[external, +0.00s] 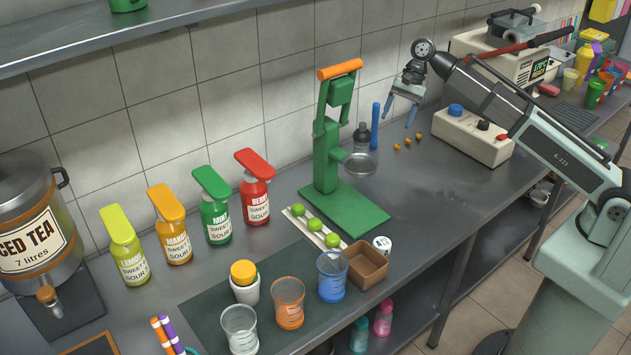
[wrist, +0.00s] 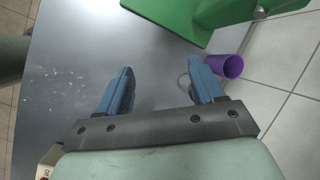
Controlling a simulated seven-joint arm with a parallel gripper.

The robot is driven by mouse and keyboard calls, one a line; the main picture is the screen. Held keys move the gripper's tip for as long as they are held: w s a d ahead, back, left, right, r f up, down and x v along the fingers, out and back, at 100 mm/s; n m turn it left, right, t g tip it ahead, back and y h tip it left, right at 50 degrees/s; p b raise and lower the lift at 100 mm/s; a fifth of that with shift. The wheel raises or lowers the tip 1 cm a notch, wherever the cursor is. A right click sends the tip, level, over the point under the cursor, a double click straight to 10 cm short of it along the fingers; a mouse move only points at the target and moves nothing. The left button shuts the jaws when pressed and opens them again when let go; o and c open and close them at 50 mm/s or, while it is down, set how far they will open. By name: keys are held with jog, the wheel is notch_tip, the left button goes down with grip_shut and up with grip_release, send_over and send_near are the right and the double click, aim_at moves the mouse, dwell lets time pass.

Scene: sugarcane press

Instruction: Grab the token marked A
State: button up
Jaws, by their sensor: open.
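A small white round piece with a dark mark (external: 382,243) sits on the counter in the external view, beside the brown open box and in front of the green press. The mark is too small for me to read, so I cannot tell if it is an A. My gripper (external: 399,118) is open and empty, raised near the back wall, right of the press and well away from the white piece. In the wrist view my two blue fingers (wrist: 161,70) are spread apart over bare grey counter. No token shows in the wrist view.
The green press (external: 326,140) stands between my gripper and the sauce bottles. The brown box (external: 367,262) and measuring cups (external: 332,278) are near the front edge. A white control box (external: 472,136) is at right. A purple cup (wrist: 230,67) shows in the wrist view.

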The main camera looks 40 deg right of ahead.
jog(key=s+a+f+n+h, duration=0.3)
jog(key=s+f+n, duration=0.35)
jog(key=f, duration=0.25)
jog(key=n+h, duration=0.2)
jog(key=n, duration=0.8)
send_over(382, 242)
jog(key=shift+s+f, duration=0.1)
jog(key=shift+f, duration=7.2)
jog(key=c, duration=0.8)
jog(key=shift+r, duration=0.2)
